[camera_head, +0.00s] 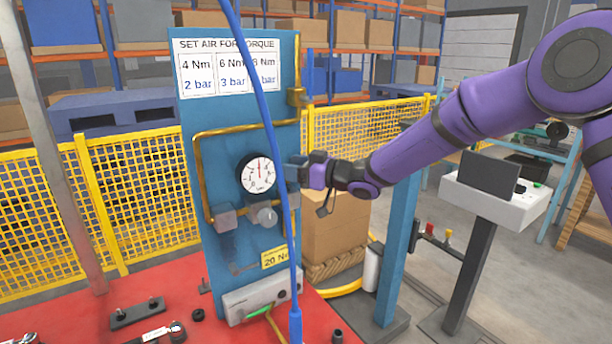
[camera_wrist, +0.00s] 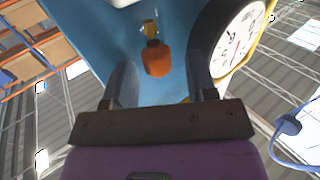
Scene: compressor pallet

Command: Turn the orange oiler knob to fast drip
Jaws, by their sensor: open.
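The orange oiler knob (camera_wrist: 156,59) shows in the wrist view on a small brass stem against the blue panel (camera_wrist: 105,38). My gripper (camera_wrist: 161,66) is open, with one finger on each side of the knob in the picture. Gaps show between the knob and both fingers, and I cannot tell how far it stands from them in depth. In the head view my gripper (camera_head: 293,172) is at the right side of the panel (camera_head: 215,265), just right of the dial gauge (camera_head: 256,173). The orange knob is not visible in the head view.
The gauge (camera_wrist: 238,38) is close beside the right finger in the wrist view. A blue hose (camera_head: 272,130) hangs in front of the panel. Brass pipe (camera_head: 196,170) and a round clear part (camera_head: 266,214) are on the panel. A red table (camera_head: 210,320) lies below.

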